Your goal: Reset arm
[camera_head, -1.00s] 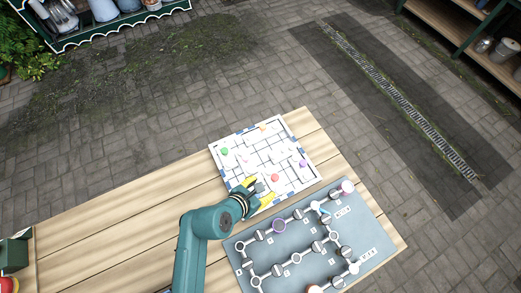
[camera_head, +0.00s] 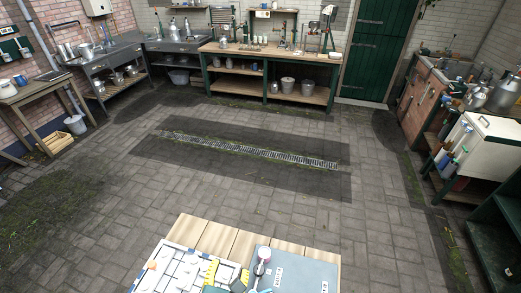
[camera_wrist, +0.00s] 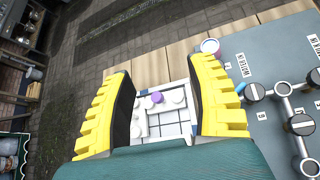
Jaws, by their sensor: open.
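My gripper (camera_wrist: 165,105) is open and empty in the wrist view, its yellow ridged fingers wide apart with dark inner pads. Between them shows the white maze board (camera_wrist: 170,125) with a purple piece (camera_wrist: 157,97) on it, below and beyond the fingertips. In the head view my gripper (camera_head: 225,276) is at the bottom edge, over the seam between the white board (camera_head: 180,268) and the grey board (camera_head: 306,271). Most of my arm is cut off there.
The boards lie on a wooden table (camera_head: 225,238). Beyond is open paving with a drain grate (camera_head: 250,150), then a workbench (camera_head: 270,55), a sink counter (camera_head: 100,70) and a white chest (camera_head: 485,140).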

